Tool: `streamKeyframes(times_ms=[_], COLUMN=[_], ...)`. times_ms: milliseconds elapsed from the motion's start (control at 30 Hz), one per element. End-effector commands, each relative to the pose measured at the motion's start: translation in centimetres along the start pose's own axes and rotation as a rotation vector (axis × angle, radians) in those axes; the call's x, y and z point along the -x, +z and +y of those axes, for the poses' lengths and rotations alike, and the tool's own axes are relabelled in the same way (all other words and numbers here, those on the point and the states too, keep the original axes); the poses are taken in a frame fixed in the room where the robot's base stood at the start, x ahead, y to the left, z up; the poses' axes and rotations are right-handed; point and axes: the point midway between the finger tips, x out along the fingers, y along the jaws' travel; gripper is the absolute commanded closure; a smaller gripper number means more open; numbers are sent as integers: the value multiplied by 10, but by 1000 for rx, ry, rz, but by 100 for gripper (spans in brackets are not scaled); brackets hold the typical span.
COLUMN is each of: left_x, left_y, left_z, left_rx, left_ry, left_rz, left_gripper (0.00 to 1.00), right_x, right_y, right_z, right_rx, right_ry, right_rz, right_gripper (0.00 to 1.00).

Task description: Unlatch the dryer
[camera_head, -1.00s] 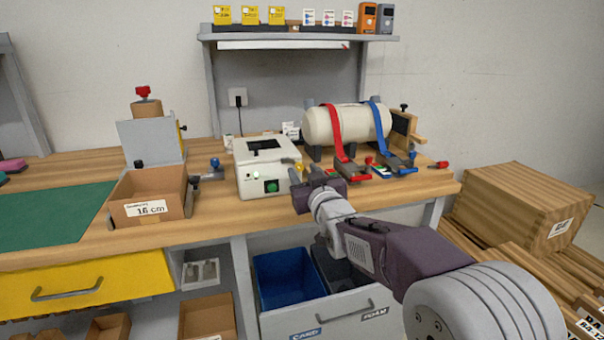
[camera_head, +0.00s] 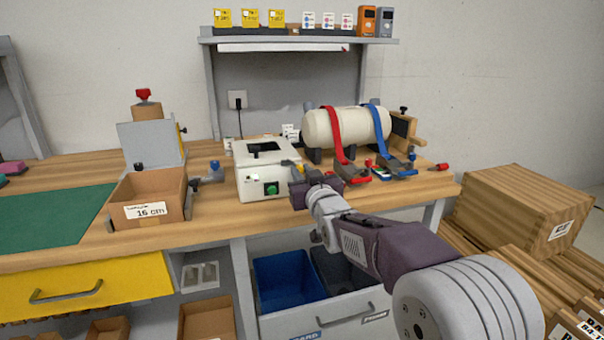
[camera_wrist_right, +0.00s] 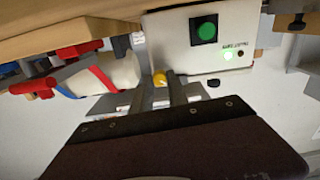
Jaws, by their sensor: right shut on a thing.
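The dryer appears to be the white box (camera_head: 263,172) on the bench, with a dark window on its lid and a green button (camera_head: 271,188) on its front. The box shows large in the right wrist view (camera_wrist_right: 190,50), with the green button and a lit green lamp. A yellow knob (camera_wrist_right: 160,79) is beside the box there. My right gripper (camera_head: 297,184) is close to the box's right front side. In the wrist view its fingers (camera_wrist_right: 172,90) are shut at the yellow knob, partly covering it. My left gripper is not in view.
Below the bench, an open drawer (camera_head: 330,307) holds a blue bin (camera_head: 285,277). Wooden crates (camera_head: 520,205) stand at the right.

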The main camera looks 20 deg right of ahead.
Motion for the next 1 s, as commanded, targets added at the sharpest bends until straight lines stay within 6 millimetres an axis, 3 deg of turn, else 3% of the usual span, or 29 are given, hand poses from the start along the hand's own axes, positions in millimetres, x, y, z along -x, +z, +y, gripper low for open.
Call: streamKeyframes(times_ms=[700,1000], left_x=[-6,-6], left_y=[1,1], left_z=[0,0], left_rx=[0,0], left_ry=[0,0], left_rz=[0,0], left_gripper=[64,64], right_x=[0,0], right_y=[-1,-1], right_z=[2,2], right_rx=[-586,-756], right_ry=[0,0], right_rz=[3,3], right_gripper=[100,100])
